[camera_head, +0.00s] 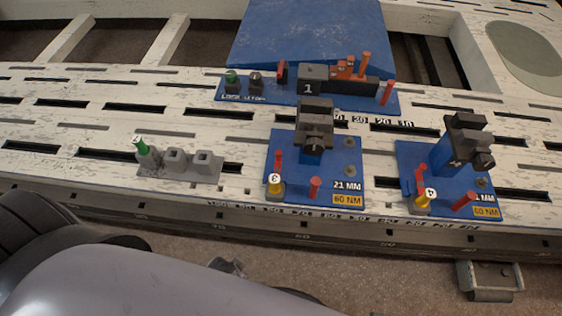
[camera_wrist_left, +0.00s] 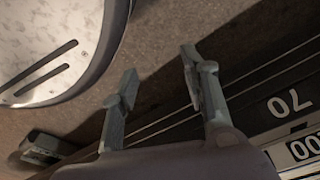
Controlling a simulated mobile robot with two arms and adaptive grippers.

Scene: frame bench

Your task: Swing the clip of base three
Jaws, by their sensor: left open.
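Base three (camera_head: 338,184) is a blue plate near the bench's front edge, in the middle of the head view. It bears a yellow piece marked 3 (camera_head: 275,185), red pins (camera_head: 315,187), and a dark upright post with a dark grey clip head (camera_head: 314,122) on top. The plate is labelled 21 MM and 60 NM. My left gripper shows only partly in the head view (camera_head: 230,267), low in front of the bench, left of base three and apart from it. In the left wrist view (camera_wrist_left: 158,83) its two fingers are spread, with nothing between them. My right gripper is out of view.
Base four (camera_head: 407,188), a similar blue plate, stands to the right. A blue plate marked 1 (camera_head: 210,97) lies behind. A grey holder with a green-topped piece (camera_head: 180,170) is left. The bench's slotted front edge (camera_head: 300,237) lies between my left gripper and the bases.

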